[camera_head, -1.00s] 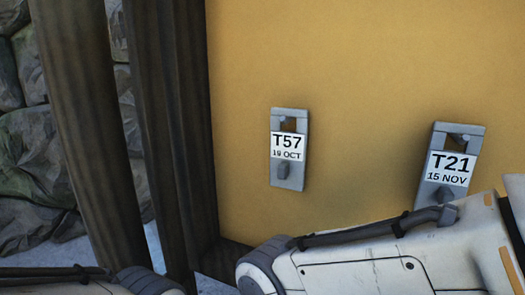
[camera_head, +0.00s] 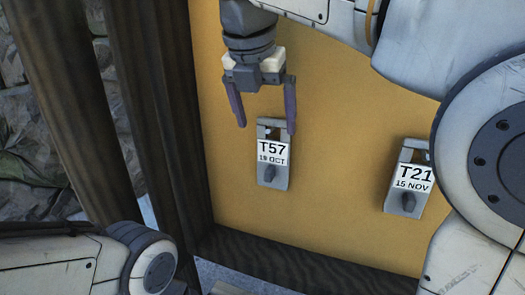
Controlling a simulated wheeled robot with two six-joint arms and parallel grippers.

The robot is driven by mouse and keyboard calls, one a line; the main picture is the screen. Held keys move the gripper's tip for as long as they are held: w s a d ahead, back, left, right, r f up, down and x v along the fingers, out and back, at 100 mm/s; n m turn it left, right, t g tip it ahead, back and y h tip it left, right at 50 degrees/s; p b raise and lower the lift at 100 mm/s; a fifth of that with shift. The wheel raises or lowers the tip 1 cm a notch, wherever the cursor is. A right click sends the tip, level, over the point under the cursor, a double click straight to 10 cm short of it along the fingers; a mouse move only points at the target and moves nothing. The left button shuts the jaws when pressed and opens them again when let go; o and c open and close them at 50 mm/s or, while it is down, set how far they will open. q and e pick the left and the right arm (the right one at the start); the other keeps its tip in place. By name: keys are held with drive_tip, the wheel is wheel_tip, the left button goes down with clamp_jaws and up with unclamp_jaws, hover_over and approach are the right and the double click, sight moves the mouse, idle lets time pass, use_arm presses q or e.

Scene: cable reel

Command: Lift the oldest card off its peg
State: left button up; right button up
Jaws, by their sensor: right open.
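A grey card with a white label reading T57, 19 OCT (camera_head: 272,153) hangs on the yellow board. It has a window near its top and a grey knob low on its face. A second grey card, labelled T21, 15 NOV (camera_head: 411,180), hangs to its right, its right side close to my right arm in the picture. My right gripper (camera_head: 264,125) points down just above the T57 card, its two fingers apart and empty. One fingertip is left of the card's top and the other overlaps its upper right corner in view. My left gripper is out of view.
The yellow board (camera_head: 330,226) has a dark wooden frame, with a thick left post (camera_head: 163,110) and a bottom rail (camera_head: 300,262). A round brown post (camera_head: 68,110) stands farther left, before a stone wall (camera_head: 28,130). The board below the cards is clear.

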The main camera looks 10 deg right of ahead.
sight(272, 161)
drive_tip(key=x, duration=0.5)
drive_tip(key=p+x, duration=0.1)
drive_tip(key=x, duration=0.2)
drive_tip(key=shift+s+d+f+p, duration=0.1)
drive_tip(key=shift+s+f+p, duration=0.25)
drive_tip(key=shift+f, duration=0.1)
drive_tip(key=shift+w+f, duration=0.15)
drive_tip(key=shift+f, duration=0.2)
drive_tip(key=c, duration=1.5)
drive_tip(key=shift+r, duration=0.2)
